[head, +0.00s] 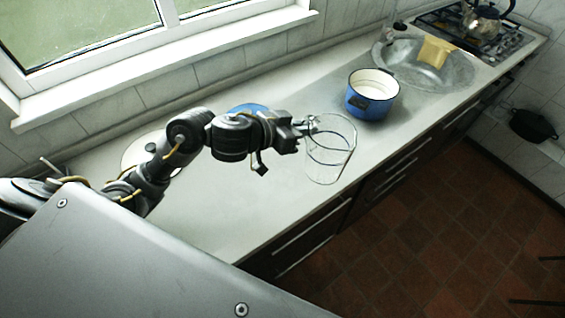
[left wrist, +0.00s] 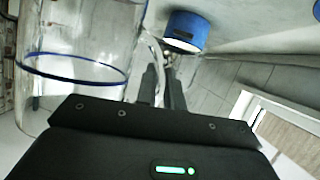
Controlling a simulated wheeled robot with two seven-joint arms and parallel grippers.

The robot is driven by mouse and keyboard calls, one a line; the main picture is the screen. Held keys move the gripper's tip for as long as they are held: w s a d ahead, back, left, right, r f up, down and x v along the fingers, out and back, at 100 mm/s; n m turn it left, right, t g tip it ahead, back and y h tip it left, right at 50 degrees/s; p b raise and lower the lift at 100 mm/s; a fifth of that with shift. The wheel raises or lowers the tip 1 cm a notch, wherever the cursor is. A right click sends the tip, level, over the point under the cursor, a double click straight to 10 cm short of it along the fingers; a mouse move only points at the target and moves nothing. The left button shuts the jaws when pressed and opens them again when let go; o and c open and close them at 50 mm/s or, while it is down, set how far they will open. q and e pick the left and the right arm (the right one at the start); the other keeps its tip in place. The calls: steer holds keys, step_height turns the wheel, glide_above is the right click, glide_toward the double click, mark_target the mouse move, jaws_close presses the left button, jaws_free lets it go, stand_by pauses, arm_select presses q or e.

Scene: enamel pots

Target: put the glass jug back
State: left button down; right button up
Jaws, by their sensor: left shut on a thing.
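The glass jug (head: 330,165) is clear, with dark rings around it in the head view. It also shows large at the left of the left wrist view (left wrist: 75,40), where a blue ring runs round it. My left gripper (head: 303,130) is at the jug's left side and shut on it, apparently at the handle (left wrist: 152,48). The jug is tilted slightly in the head view, over the front part of the counter. I cannot tell whether its base touches the counter. My right gripper is not in view.
A blue enamel pot (head: 360,107) with a white inside stands just beyond the jug. Another blue item (head: 248,108) is partly hidden behind my left arm. A sink (head: 400,70) and a stove with a kettle (head: 485,20) lie farther right. The counter (head: 215,215) is clear near its front edge.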

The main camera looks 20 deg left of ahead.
arm_select(q)
steer(key=w+a+f+b, duration=0.2)
steer(key=w+a+f, duration=0.1)
steer(key=a+f, duration=0.6)
steer(key=shift+w+a, duration=0.15)
steer(key=shift+a, duration=1.8)
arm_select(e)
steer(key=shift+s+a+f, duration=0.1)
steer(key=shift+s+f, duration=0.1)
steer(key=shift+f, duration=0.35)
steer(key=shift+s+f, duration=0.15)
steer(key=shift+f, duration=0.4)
arm_select(q)
steer(key=f, duration=0.3)
steer(key=shift+a, duration=0.35)
steer(key=shift+f, duration=0.4)
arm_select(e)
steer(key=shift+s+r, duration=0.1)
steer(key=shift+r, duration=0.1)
arm_select(q)
steer(key=c, duration=1.9)
jaws_free()
steer(key=shift+f, duration=0.15)
steer(key=o, duration=0.4)
